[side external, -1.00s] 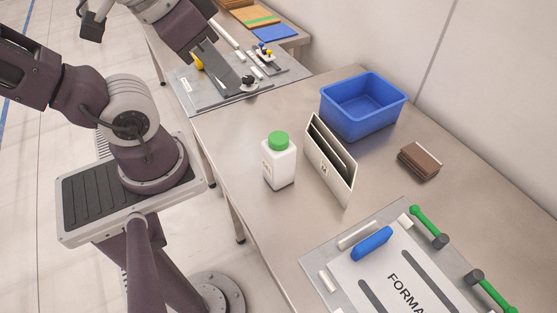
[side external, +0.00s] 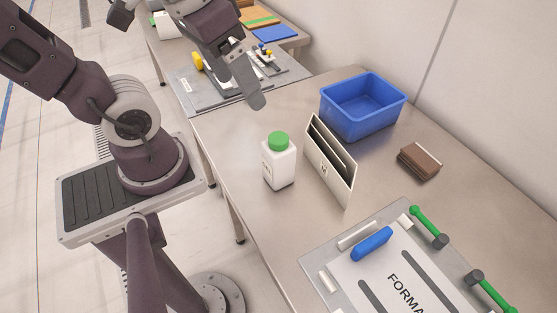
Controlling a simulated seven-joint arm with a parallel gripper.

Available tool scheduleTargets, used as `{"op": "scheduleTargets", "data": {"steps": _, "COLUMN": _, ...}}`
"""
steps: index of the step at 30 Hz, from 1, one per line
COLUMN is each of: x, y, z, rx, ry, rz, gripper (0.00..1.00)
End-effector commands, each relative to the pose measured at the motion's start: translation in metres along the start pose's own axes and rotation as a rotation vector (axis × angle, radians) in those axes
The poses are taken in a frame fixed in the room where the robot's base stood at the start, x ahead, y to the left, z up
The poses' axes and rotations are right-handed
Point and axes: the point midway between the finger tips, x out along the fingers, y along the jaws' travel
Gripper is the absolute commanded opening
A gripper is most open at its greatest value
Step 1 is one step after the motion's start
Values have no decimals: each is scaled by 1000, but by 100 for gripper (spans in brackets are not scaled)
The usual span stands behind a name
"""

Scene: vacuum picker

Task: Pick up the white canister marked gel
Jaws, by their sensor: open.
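A white canister (side external: 279,167) with a green cap stands upright on the metal table, left of an upright beige holder. Its side marking is too small to read. My gripper (side external: 250,88) is open and hangs above the table's far part, behind the canister and slightly to its left in the picture. Only one broad grey finger shows clearly. The gripper is apart from the canister and nothing shows between its jaws.
The beige holder (side external: 331,172) stands close on the canister's right. A blue bin (side external: 340,120), a brown stack (side external: 419,162) and a grey board (side external: 320,258) with green handles share the table. A fixture board (side external: 215,105) lies behind. Table left of the canister is clear.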

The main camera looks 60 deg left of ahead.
Motion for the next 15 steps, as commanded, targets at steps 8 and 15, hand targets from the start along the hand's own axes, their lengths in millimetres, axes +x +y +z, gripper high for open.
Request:
{"op": "scheduleTargets", "data": {"steps": 8, "x": 98, "y": -33, "z": -33, "rx": -671, "ry": -635, "rz": 198, "gripper": 80}}
{"op": "scheduleTargets", "data": {"steps": 15, "x": 188, "y": -74, "z": -30, "rx": -1257, "ry": -1012, "rz": 486, "gripper": 80}}
